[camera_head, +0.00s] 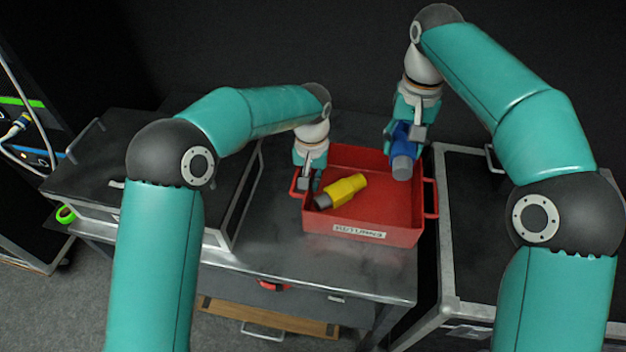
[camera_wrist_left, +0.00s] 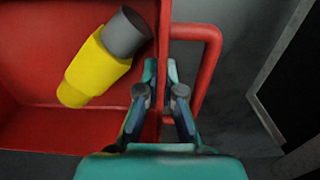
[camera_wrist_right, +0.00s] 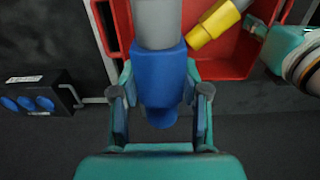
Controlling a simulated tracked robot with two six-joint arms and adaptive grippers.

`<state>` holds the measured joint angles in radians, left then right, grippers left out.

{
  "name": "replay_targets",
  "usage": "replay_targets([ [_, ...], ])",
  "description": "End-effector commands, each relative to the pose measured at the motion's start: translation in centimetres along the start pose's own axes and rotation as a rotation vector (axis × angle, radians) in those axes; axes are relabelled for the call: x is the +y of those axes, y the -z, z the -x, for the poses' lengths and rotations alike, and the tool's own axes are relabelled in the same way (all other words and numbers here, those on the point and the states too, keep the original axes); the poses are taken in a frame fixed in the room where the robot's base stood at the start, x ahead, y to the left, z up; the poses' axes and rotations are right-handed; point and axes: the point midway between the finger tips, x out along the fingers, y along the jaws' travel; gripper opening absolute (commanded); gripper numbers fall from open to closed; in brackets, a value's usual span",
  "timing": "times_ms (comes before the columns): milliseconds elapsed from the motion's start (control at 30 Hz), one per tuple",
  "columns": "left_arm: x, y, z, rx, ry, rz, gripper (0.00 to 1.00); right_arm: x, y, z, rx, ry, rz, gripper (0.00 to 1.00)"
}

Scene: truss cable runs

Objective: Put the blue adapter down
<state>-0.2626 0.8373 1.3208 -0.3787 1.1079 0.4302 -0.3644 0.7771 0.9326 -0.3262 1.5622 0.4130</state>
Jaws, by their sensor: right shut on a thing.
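The blue adapter (camera_head: 403,163), with a grey cylindrical end, is held in my right gripper (camera_head: 411,135) above the right part of the red bin (camera_head: 387,217). My right gripper is shut on its blue body, which also shows between the fingers in the right wrist view (camera_wrist_right: 160,75), its grey end pointing away. My left gripper (camera_head: 312,178) is at the bin's left wall, beside its handle. In the left wrist view, its close-set fingers (camera_wrist_left: 161,75) straddle the wall; whether they grip it is unclear. A yellow adapter (camera_head: 345,191) with a dark grey end lies in the bin.
The bin stands on a grey metal table (camera_head: 270,245). A black case (camera_head: 75,180) is to the left, another (camera_head: 530,245) to the right. A black box with blue sockets (camera_wrist_right: 35,100) shows in the right wrist view. The bin's right half looks clear.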

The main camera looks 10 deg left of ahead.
Motion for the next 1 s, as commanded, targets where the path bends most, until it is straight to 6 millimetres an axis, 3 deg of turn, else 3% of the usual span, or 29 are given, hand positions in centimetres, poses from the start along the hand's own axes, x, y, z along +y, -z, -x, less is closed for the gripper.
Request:
replay_targets([
  [167,0.0,0.0,0.0,0.0,0.0,0.0,0.0,0.0,0.0,-0.7,-0.001,-0.002,0.038,0.01],
  [500,0.0,0.0,0.1,0.0,0.0,0.0,0.0,-0.1,-0.2,-7.2,-0.004,-0.003,0.373,0.01],
  [700,0.0,0.0,0.1,0.001,0.0,0.0,0.0,-0.1,-0.2,-10.6,-0.003,-0.002,0.396,0.01],
  [1000,0.0,0.0,0.1,0.001,-0.001,0.0,0.0,-0.1,-0.2,-13.7,-0.003,-0.002,0.394,0.01],
])
